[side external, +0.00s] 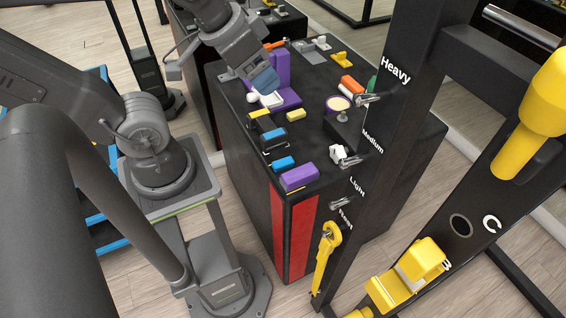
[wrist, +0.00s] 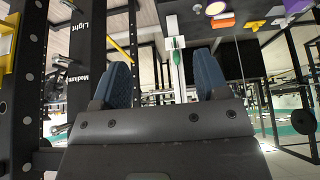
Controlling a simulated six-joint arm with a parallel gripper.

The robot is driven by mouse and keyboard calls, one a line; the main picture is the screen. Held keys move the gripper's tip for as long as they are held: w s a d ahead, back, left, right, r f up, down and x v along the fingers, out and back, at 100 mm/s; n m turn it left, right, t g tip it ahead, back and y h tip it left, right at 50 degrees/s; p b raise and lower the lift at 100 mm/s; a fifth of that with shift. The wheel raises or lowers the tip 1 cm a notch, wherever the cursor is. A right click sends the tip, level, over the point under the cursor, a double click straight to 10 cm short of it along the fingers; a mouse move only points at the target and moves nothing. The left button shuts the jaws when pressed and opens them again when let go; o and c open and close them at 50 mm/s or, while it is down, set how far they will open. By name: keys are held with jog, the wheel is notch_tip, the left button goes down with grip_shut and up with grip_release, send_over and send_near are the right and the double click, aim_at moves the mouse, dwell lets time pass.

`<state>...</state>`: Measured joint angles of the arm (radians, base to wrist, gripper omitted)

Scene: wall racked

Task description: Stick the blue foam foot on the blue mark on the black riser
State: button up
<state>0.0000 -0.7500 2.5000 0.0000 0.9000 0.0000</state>
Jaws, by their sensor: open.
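In the side view a blue block (side external: 283,163), which looks like the blue foam foot, lies on the near left part of the black box top. Just behind it is a low black piece (side external: 268,127) with yellow and blue patches, which may be the riser; the blue mark cannot be clearly told from other blue there. My gripper (side external: 265,84) is beyond both, above the far left part of the top, close to a purple block. In the wrist view my gripper (wrist: 167,82) has its two blue fingers wide apart with nothing between them.
A purple block (side external: 300,177) lies next to the blue block at the near edge. A tall purple piece (side external: 280,70), a small yellow block (side external: 296,115) and a cream-topped cup (side external: 338,105) share the top. A black rack post (side external: 375,130) with hooks rises on the right.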

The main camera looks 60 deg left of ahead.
jog(key=shift+o, duration=0.2)
jog(key=o, duration=0.4)
jog(key=shift+o, duration=0.2)
jog(key=m+g+y, duration=0.2)
jog(key=m+g, duration=0.4)
jog(key=m, duration=1.3)
send_over(283, 162)
jog(key=d, duration=0.2)
notch_tip(283, 162, down, 21)
jog(key=f, duration=0.4)
jog(key=a+f, duration=0.1)
jog(key=f, duration=0.4)
jog(key=a+f, duration=0.1)
jog(key=f, duration=0.3)
jog(key=shift+f, duration=0.2)
